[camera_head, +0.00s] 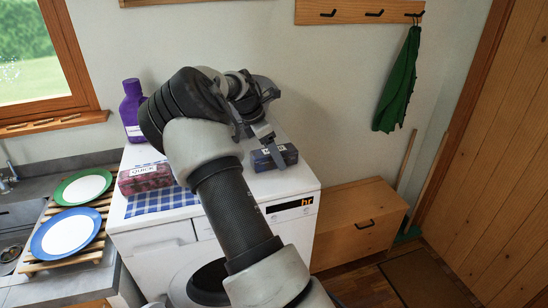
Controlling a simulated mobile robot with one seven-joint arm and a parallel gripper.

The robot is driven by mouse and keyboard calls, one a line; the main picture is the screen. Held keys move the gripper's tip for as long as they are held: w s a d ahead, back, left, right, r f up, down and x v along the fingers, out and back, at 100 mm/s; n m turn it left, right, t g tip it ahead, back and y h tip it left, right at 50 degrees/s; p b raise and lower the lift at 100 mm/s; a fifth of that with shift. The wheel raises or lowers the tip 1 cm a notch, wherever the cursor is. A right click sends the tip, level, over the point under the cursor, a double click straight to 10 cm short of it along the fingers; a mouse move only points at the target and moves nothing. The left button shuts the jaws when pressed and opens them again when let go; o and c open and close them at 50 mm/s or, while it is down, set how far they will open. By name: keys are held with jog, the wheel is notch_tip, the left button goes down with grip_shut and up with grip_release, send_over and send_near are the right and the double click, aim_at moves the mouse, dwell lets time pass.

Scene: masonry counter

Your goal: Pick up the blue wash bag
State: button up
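A small dark blue box-shaped item (272,159) with a white label lies on the white washing machine, toward its right side. It is the only dark blue item that could be the wash bag; I cannot tell its material. My gripper (262,138) hangs at or just above its top, by the label. Whether the fingers touch it is unclear. The arm hides part of the gripper, and the finger gap cannot be made out.
A red labelled box (146,179), a blue checked cloth (160,201) and a purple bottle (133,112) are left on the machine (165,238). Plates on a slatted rack (88,257) stand further left. A wooden cabinet (358,222) is at right, under a hanging green cloth (399,85).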

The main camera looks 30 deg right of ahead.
jog(key=shift+d+f, duration=0.1)
jog(key=shift+f, duration=0.15)
jog(key=c, duration=1.2)
